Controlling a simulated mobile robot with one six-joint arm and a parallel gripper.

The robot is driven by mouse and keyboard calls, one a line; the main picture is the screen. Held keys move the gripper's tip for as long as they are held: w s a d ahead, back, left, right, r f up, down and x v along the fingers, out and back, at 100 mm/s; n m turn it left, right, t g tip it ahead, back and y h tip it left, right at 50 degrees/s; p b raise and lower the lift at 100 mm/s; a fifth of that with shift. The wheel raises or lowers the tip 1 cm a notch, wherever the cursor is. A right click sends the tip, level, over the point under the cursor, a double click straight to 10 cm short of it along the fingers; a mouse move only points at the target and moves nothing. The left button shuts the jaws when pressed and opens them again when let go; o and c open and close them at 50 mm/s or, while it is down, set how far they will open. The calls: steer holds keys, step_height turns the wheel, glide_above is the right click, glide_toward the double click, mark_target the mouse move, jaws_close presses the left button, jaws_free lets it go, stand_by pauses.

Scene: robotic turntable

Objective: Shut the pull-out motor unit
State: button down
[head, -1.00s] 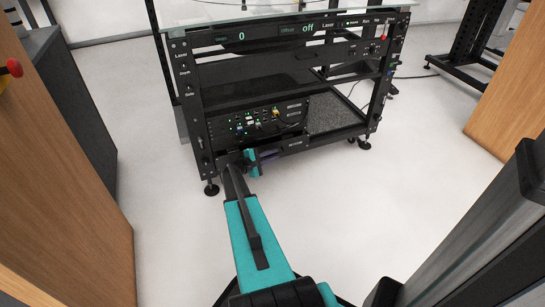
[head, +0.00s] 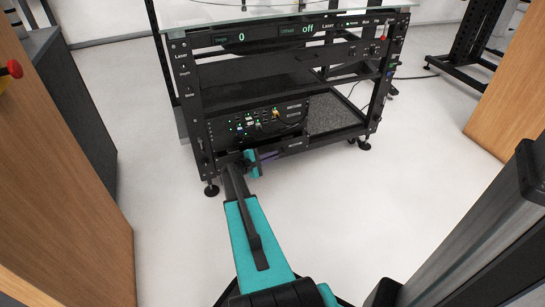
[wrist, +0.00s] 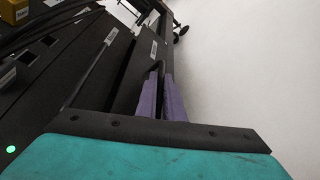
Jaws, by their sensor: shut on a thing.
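The pull-out motor unit (head: 290,146) is a low black drawer front at the bottom of the black rack, below a unit with lit lamps and cables. My gripper (head: 264,156) is at this front, near the rack's left lower corner. In the wrist view, the purple fingers of my gripper (wrist: 160,80) are close together on a thin black handle (wrist: 160,67) of the motor unit. The black front with a small white label (wrist: 153,49) runs along beside them. My arm hides part of the unit, and I cannot tell how far it stands out.
The rack (head: 198,115) stands on feet on a pale floor (head: 340,210) that is clear in front. A wooden cabinet (head: 70,190) is at the left and a wooden panel (head: 508,105) at the right. An electronics unit (head: 258,122) sits just above the motor unit.

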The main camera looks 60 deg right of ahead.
mark_target(265, 151)
steer(key=shift+w+a, duration=0.1)
steer(key=shift+w, duration=0.25)
stand_by(0.6)
steer(key=shift+w+d+p, duration=0.25)
steer(key=shift+w+d, duration=0.4)
steer(key=shift+w, duration=0.2)
steer(key=shift+w+d+p, duration=0.25)
steer(key=shift+w+d, duration=0.35)
steer(key=shift+w, duration=0.2)
steer(key=c, duration=2.2)
jaws_free()
steer(key=shift+d, duration=0.1)
steer(key=shift+p+v, duration=1.9)
steer(key=shift+v, duration=5.05)
steer(key=shift+s, duration=0.2)
